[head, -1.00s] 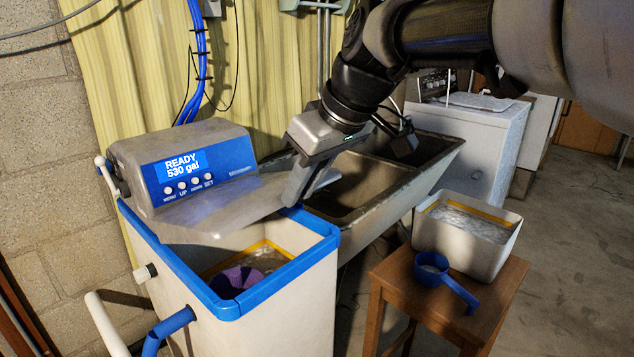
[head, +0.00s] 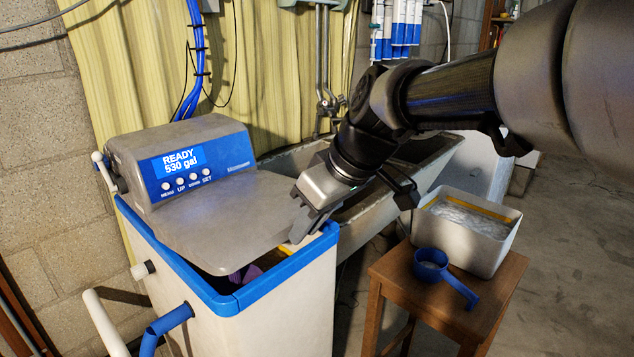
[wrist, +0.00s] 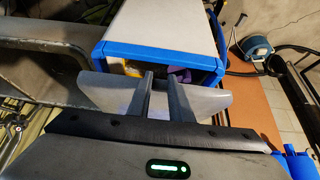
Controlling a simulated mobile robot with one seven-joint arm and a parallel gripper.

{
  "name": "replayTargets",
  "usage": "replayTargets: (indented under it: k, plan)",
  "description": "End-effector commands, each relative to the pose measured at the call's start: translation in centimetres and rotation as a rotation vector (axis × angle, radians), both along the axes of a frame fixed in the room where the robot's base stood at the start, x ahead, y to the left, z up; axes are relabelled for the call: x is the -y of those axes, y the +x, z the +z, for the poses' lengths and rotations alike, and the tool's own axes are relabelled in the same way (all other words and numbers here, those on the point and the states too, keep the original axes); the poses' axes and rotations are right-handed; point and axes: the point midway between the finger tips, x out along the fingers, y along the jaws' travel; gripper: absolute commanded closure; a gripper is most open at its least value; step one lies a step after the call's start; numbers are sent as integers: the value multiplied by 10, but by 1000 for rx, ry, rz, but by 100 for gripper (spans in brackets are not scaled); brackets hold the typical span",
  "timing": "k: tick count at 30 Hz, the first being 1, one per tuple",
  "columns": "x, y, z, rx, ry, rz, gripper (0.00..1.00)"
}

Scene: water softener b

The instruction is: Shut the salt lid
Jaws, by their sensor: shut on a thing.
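The grey salt lid (head: 225,222) is hinged below the display head of the water softener (head: 285,320). It slopes over the blue-rimmed salt opening and covers most of it. Its front edge is still apart from the blue rim (head: 235,300), with a gap showing a purple thing (head: 245,274) inside. My gripper (head: 305,228) is shut on the lid's right-hand edge. In the wrist view the lid (wrist: 205,102) spans across both fingers (wrist: 166,95), and the blue rim (wrist: 160,52) lies beyond it. The exact finger contact is hidden.
The display head (head: 185,165) reads "READY 530 gal". A stone sink (head: 375,215) stands behind my gripper. At the right, a wooden stool (head: 440,300) carries a white tub (head: 470,255) and a blue scoop (head: 432,263). Pipes stick out at the lower left.

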Motion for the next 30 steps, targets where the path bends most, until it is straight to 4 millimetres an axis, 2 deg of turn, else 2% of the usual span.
replayTargets:
  k: [10,29,30]
  plan:
    - [2,-1,-7,-8,-4,0,96]
    - [-2,1,-64,-7,-2,1,96]
    - [-2,1,-65,-4,-2,1,80]
